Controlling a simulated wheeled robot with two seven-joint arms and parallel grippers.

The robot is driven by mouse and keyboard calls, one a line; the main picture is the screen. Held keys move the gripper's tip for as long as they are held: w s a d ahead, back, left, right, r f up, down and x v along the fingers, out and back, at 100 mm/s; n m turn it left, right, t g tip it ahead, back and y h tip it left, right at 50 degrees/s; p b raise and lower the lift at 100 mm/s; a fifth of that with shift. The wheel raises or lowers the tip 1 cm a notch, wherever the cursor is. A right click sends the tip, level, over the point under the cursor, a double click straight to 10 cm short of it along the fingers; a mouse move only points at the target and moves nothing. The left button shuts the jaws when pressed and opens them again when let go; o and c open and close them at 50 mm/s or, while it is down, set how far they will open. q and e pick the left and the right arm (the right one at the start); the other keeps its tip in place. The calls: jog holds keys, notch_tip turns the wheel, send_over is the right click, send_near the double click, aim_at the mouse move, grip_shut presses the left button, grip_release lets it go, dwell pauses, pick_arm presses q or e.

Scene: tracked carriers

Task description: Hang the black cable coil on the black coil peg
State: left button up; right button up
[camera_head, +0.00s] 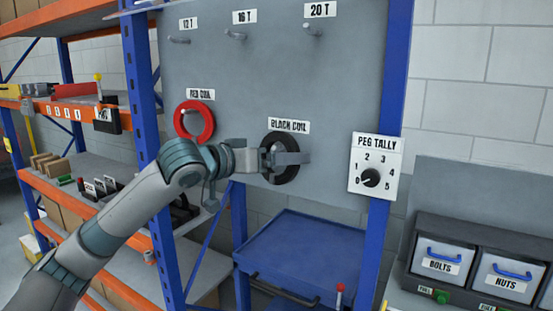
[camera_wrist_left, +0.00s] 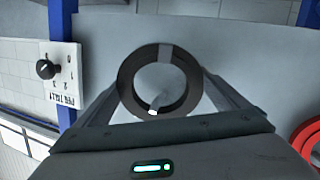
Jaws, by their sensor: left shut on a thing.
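The black cable coil (camera_head: 277,137) is a dark ring upright against the grey board, just under the "BLACK COIL" label (camera_head: 290,126). My left gripper (camera_head: 288,158) is shut on it, with a finger lying across the coil's middle in the head view. In the left wrist view the coil (camera_wrist_left: 127,86) sits between the two spread fingers, with a grey band across one side. The black coil peg (camera_wrist_left: 155,105) shows inside the ring's hole, its pale tip overlapping the ring's edge. The peg appears to pass through the hole; contact is unclear. My right gripper is out of view.
A red coil (camera_head: 208,123) hangs on the board to the left. Tool pegs (camera_head: 235,35) line the top. A "PEG TALLY" dial (camera_head: 371,177) is at the right. A blue cart (camera_head: 300,245) stands below, and bolt and nut bins (camera_head: 440,250) are at the far right.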

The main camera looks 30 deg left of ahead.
pick_arm(q)
jog(key=shift+f, duration=0.15)
jog(key=o, duration=0.9)
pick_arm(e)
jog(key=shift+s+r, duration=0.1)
